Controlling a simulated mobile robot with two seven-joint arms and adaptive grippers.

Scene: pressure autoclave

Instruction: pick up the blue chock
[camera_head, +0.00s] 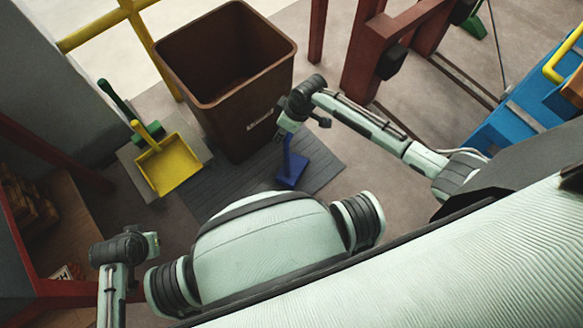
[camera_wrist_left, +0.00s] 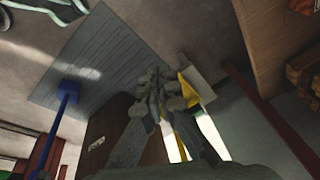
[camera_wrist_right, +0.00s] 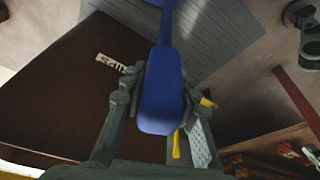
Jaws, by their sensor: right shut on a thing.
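The blue chock (camera_head: 292,168) is an upright blue piece with a wide foot, over the grey slatted mat (camera_head: 228,188) in front of the brown bin. Whether its foot touches the mat, I cannot tell. My right gripper (camera_head: 287,128) is at its upper end. In the right wrist view the blue chock (camera_wrist_right: 160,100) sits between both fingers of my right gripper (camera_wrist_right: 162,88), which is shut on it. My left gripper (camera_wrist_left: 157,85) is empty, its fingertips together, away from the chock (camera_wrist_left: 68,92).
The brown bin (camera_head: 238,125) stands close behind the chock. A yellow dustpan (camera_head: 170,165) and a green-handled brush (camera_head: 118,100) lie left of the mat. A red post (camera_head: 365,65) stands to the right of the bin. A blue structure (camera_head: 515,110) is at the far right.

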